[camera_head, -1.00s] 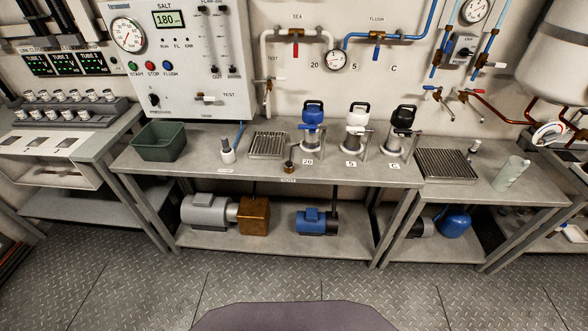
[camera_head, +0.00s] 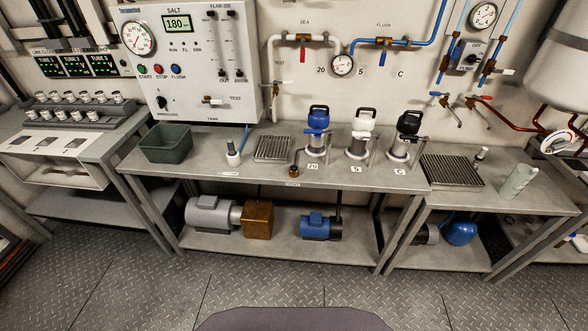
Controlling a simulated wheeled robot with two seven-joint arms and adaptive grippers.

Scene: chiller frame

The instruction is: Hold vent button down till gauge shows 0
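Neither of my grippers is in view. Three filter housings stand on the bench: one with a blue top (camera_head: 318,118) by label 20, one with a white top (camera_head: 363,122) by label 5, and one with a black top (camera_head: 409,123) by label C. I cannot make out a button marked vent. A small round gauge (camera_head: 342,65) is on the wall pipe above the housings; its reading is too small to tell. A larger dial (camera_head: 138,38) is on the white panel, and another gauge (camera_head: 483,16) is at the upper right.
The bench (camera_head: 270,186) carries a green bin (camera_head: 165,144), a small grate (camera_head: 272,148) and a white bottle (camera_head: 233,154). A larger grate (camera_head: 452,170) and a pale cylinder (camera_head: 518,180) are at right. Pumps sit on the lower shelf. The plate floor (camera_head: 150,285) in front is clear.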

